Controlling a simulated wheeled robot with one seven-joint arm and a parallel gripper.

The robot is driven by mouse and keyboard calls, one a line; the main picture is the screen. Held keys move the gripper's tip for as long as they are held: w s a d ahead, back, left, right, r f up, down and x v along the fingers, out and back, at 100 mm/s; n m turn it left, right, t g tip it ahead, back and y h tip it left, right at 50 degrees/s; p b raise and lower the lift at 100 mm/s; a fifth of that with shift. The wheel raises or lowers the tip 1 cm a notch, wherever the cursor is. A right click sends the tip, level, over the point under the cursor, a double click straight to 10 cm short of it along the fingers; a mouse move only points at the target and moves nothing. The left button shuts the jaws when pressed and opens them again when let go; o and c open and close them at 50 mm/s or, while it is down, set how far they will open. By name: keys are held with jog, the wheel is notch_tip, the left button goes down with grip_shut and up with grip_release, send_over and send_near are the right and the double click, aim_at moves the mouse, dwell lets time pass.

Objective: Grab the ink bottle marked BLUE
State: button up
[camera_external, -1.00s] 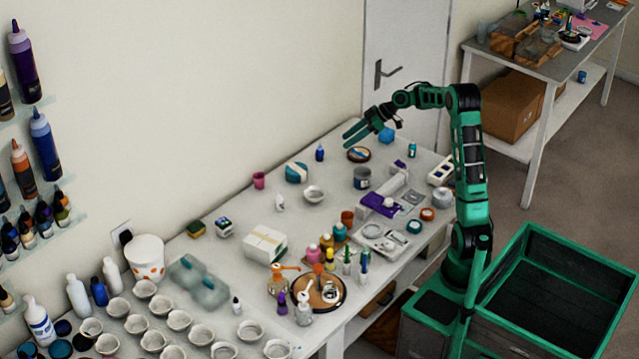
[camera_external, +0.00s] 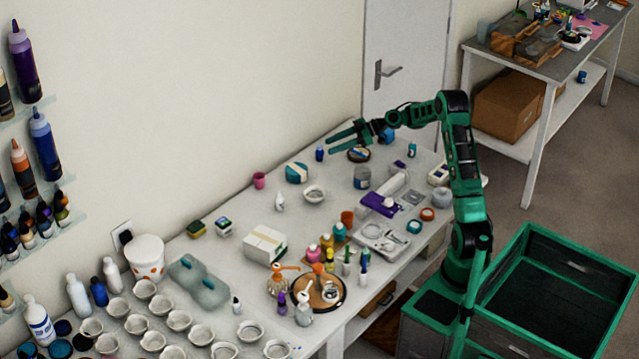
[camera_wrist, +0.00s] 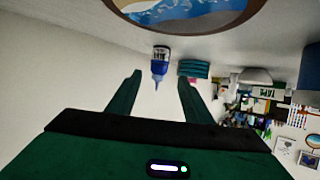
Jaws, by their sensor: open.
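A small blue ink bottle (camera_external: 320,154) stands upright near the table's far edge by the wall. It also shows in the wrist view (camera_wrist: 161,58), where the picture is upside down and its nozzle points down. Its label is too small to read. My gripper (camera_external: 333,141) is open and empty, reaching left over the far end of the table, with its fingertips close to the bottle. In the wrist view the fingers (camera_wrist: 160,77) are spread, and the bottle appears between and beyond their tips, with no visible contact.
A round wood-rimmed piece (camera_external: 358,154) lies below my gripper. A teal round thing (camera_external: 296,172) stands left of the bottle, and a small bowl (camera_external: 314,194) lies nearer. A grey-blue jar (camera_external: 362,178) stands to the right. The wall is just behind the bottle.

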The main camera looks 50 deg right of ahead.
aim_at(322, 149)
jog(key=x, duration=0.6)
jog(key=shift+w+a+f, duration=0.1)
jog(key=shift+w, duration=0.2)
jog(key=c, duration=1.1)
